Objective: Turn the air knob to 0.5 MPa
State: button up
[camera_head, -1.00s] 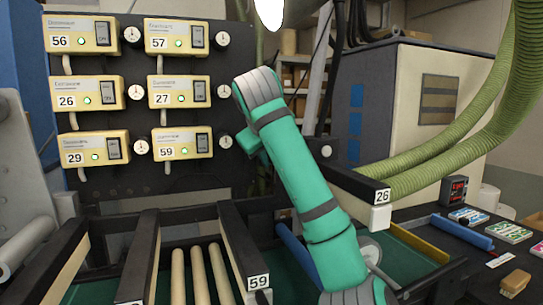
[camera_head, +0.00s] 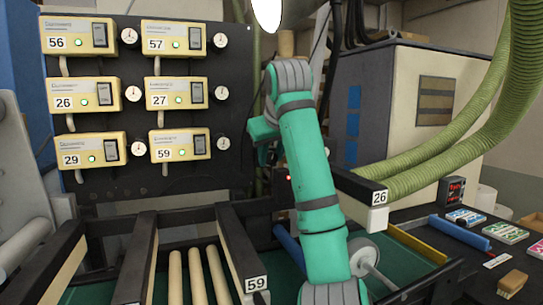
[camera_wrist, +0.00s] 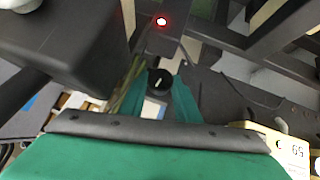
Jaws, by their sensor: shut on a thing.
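My gripper (camera_wrist: 160,92) has two teal fingers closed around a small round black knob (camera_wrist: 160,78) with a white mark on its face. In the head view, my gripper's end lies behind my teal arm, right of the gauge panel (camera_head: 236,75). The knob is hidden there. Several round white dials, such as the lower right one (camera_head: 223,143), sit beside the cream units on the panel. Their readings are too small to tell.
A red light (camera_wrist: 161,21) glows near the knob. A dark block (camera_wrist: 70,55) is close on the left in the wrist view. A beam labelled 26 (camera_head: 350,185) and green hoses (camera_head: 440,145) stand right of my arm. Rollers (camera_head: 198,275) lie below the panel.

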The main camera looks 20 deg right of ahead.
jog(key=o, duration=1)
jog(key=shift+o, duration=0.2)
